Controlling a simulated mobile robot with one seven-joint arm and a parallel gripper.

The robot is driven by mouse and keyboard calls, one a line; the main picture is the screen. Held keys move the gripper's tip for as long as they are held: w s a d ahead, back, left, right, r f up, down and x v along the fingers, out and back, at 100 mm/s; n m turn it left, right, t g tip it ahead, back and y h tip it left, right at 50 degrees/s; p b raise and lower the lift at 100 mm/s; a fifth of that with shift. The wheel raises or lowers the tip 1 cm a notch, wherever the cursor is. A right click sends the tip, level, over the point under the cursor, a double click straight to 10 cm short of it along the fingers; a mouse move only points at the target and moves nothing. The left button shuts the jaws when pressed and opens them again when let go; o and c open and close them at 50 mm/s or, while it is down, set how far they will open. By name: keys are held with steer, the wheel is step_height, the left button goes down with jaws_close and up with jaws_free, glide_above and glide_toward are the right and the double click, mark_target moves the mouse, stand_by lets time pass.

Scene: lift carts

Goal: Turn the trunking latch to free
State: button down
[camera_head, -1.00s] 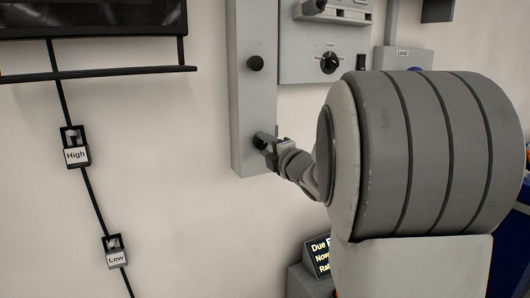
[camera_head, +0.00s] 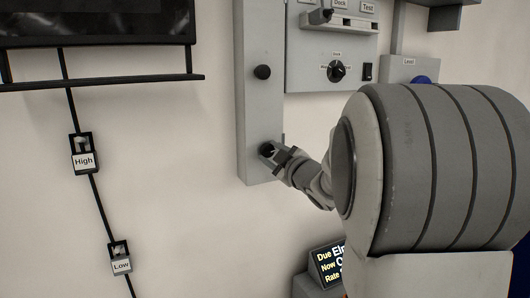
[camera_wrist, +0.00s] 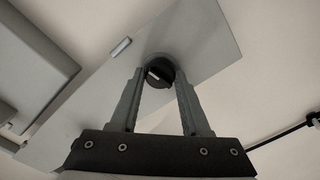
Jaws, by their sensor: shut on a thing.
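The trunking (camera_head: 259,110) is a tall grey strip on the wall. It carries two round black knobs. The upper knob (camera_head: 262,72) stands free. The lower knob, the latch (camera_head: 266,149), is near the trunking's lower end, with my gripper (camera_head: 276,156) at it. In the wrist view the latch (camera_wrist: 159,72) is a dark round knob with a pale mark on its face. My gripper (camera_wrist: 160,88) has its two fingers shut on it, one on each side. The trunking face (camera_wrist: 205,45) lies behind it. Which word the latch points to cannot be read.
A grey panel (camera_head: 305,75) with a black dial (camera_head: 336,71) and a switch is right of the trunking. Tags marked High (camera_head: 84,161) and Low (camera_head: 120,266) hang on a black cord at left. A small display (camera_head: 328,264) stands below. The wall between cord and trunking is clear.

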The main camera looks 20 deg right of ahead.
steer(key=shift+m, duration=1.2)
steer(key=shift+p, duration=0.3)
steer(key=shift+c, duration=1.9)
jaws_free()
steer(key=shift+s, duration=0.1)
